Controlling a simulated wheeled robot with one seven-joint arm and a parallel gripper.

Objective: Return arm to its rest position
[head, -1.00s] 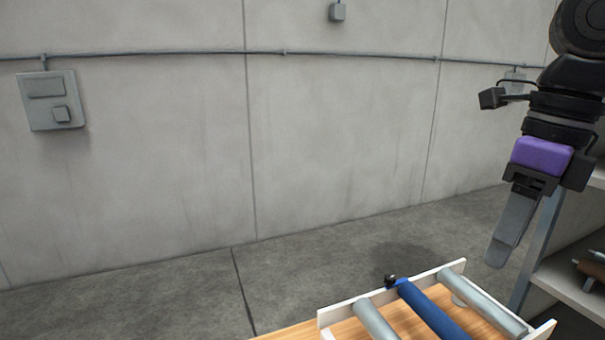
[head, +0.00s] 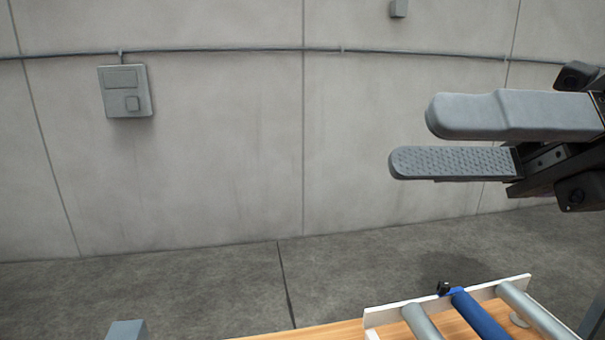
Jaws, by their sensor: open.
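My gripper (head: 412,140) is at the right of the head view, raised in the air in front of the concrete wall. Its two grey fingers point left and stand apart, with nothing between them. The lower finger shows a dimpled pad. The rest of my arm runs out of the picture at the right edge.
Below is a wooden surface (head: 330,332) bearing a white-railed frame (head: 385,316) with grey rollers and one blue roller (head: 480,316). A grey block top (head: 127,331) shows at the bottom left. A wall box (head: 126,91) and conduit are on the wall. The floor behind is clear.

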